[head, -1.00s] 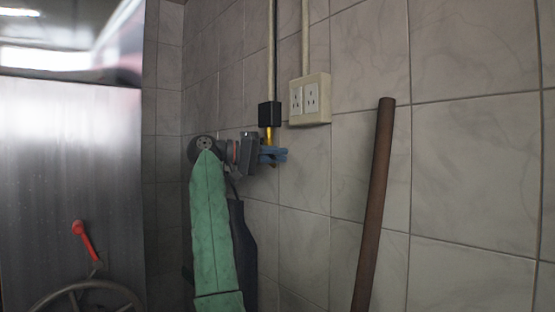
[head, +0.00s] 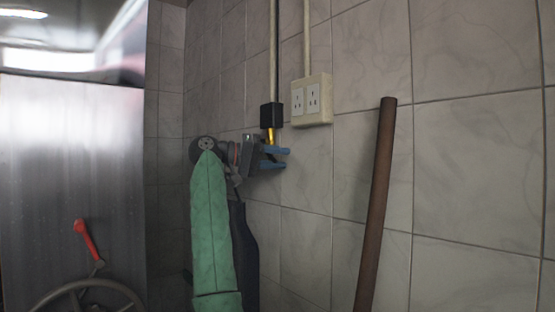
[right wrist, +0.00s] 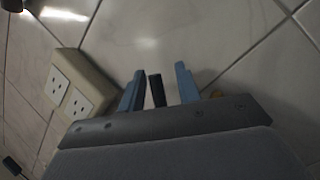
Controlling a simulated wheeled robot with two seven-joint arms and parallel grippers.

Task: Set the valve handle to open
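A yellow piece (head: 270,136), probably the valve handle, hangs below a black block (head: 271,116) on the wall pipe. Its lower part is hidden behind my right gripper (head: 287,158). That gripper is beside the wall, just below the yellow piece, with its blue fingers apart and pointing right. In the right wrist view, my right gripper (right wrist: 157,84) is open, with a narrow dark bar (right wrist: 157,90) between its fingers, apparently touching neither. I cannot tell whether this bar is part of the handle. My left gripper is not in view.
A cream socket plate (head: 311,101) is on the wall right of the block. A brown pole (head: 376,205) leans at the right. A red lever (head: 87,240) and a grey hand wheel (head: 80,288) are at the lower left, by a metal panel (head: 70,150).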

